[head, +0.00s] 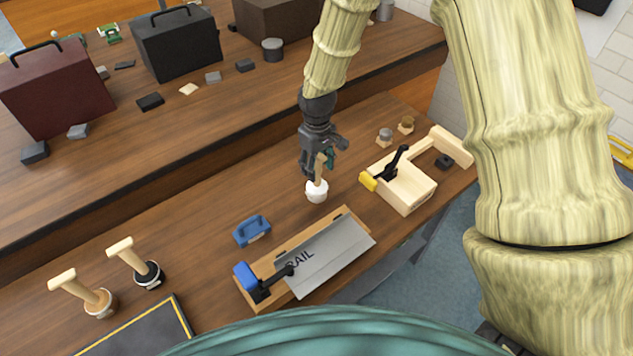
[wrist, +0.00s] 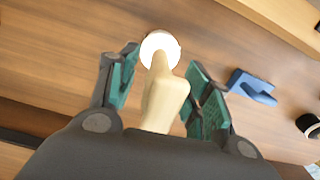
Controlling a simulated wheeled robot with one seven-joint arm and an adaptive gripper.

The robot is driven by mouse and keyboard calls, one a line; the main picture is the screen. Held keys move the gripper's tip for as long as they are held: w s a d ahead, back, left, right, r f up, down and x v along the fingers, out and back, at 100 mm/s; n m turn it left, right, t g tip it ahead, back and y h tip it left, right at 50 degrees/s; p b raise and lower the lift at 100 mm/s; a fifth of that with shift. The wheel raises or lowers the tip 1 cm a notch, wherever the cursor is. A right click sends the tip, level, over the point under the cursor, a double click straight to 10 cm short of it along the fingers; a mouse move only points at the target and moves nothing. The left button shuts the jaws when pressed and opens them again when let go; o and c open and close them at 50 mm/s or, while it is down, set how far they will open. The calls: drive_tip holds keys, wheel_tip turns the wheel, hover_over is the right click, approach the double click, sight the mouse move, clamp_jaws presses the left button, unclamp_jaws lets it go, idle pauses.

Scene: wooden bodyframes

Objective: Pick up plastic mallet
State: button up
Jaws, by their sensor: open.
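A mallet with a white head and a pale wooden handle stands head-down on the workbench, its white head (head: 317,191) showing just below my gripper (head: 323,158) in the head view. In the wrist view the white head (wrist: 158,48) is at the top centre, and the pale handle (wrist: 163,100) rises toward the camera. My gripper (wrist: 163,85) is open, with its teal-padded fingers on either side of the handle. There are gaps between handle and pads in the wrist view. I take the white-headed mallet to be the plastic one.
Two other mallets, one tan-headed (head: 99,302) and one black-headed (head: 149,274), stand at the left. A blue-handled object (head: 252,230) and a clamp fixture with a metal plate (head: 325,255) lie in front. A wooden clamp block (head: 408,190) is at the right.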

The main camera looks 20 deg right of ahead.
drive_tip(key=shift+w+f, duration=0.15)
drive_tip(key=shift+f, duration=0.7)
drive_tip(key=shift+s+f, duration=0.2)
drive_tip(key=shift+f, duration=0.1)
drive_tip(key=shift+w, duration=0.1)
drive_tip(key=shift+c, duration=0.5)
clamp_jaws()
